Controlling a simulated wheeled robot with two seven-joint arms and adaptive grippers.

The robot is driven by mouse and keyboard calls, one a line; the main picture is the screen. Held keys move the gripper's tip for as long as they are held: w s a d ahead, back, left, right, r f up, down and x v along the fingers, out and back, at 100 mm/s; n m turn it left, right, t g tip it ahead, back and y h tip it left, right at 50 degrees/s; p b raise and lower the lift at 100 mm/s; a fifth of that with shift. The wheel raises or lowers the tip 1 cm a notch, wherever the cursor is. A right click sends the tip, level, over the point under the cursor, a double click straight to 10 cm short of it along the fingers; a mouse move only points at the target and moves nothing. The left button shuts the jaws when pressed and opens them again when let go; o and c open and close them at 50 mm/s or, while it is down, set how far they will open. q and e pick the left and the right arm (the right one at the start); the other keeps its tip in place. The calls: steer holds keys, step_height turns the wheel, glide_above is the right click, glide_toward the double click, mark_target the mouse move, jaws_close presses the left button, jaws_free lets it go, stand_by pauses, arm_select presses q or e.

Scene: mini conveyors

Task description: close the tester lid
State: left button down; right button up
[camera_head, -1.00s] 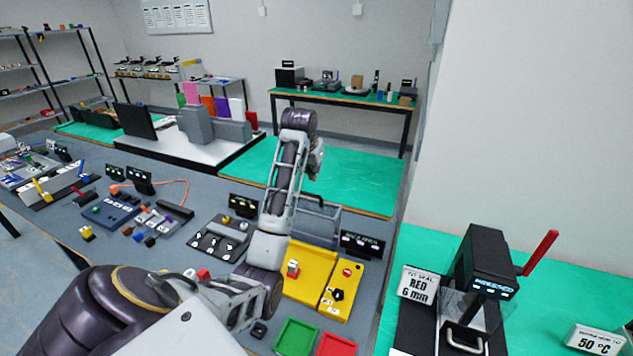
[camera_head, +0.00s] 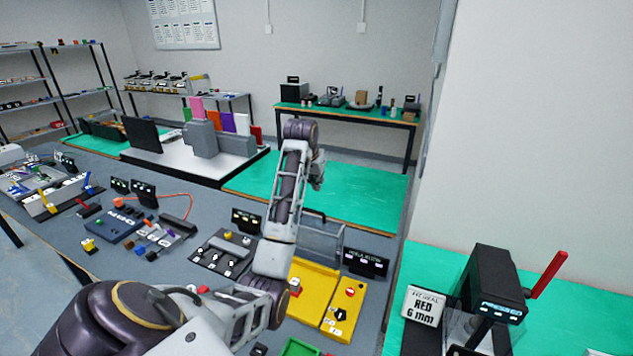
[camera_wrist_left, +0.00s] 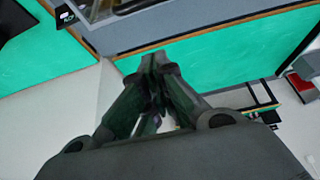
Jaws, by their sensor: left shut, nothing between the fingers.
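The yellow tester (camera_head: 318,296) stands on the grey bench in the head view, with a red button and a black knob. Its clear, grey-framed lid (camera_head: 320,238) stands raised at the rear of the yellow base, partly hidden by my left arm. My left gripper (camera_head: 318,176) is beyond and above the lid, over the green mat, apart from the lid as far as I can tell. In the left wrist view my left gripper (camera_wrist_left: 156,62) is shut and empty, its fingertips close together. My right gripper is not in view.
A small display (camera_head: 365,262) stands right of the lid. A black switch panel (camera_head: 222,252) lies to the left. A black press with a red lever (camera_head: 550,274) stands on the right bench. The green mat (camera_head: 365,195) behind the tester is clear.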

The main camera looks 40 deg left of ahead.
arm_select(q)
step_height(320, 180, down, 8)
steer(key=p, duration=0.2)
steer(key=shift+s+r+p, duration=0.15)
steer(key=shift+p, duration=0.2)
stand_by(0.7)
steer(key=shift+d, duration=0.1)
stand_by(0.4)
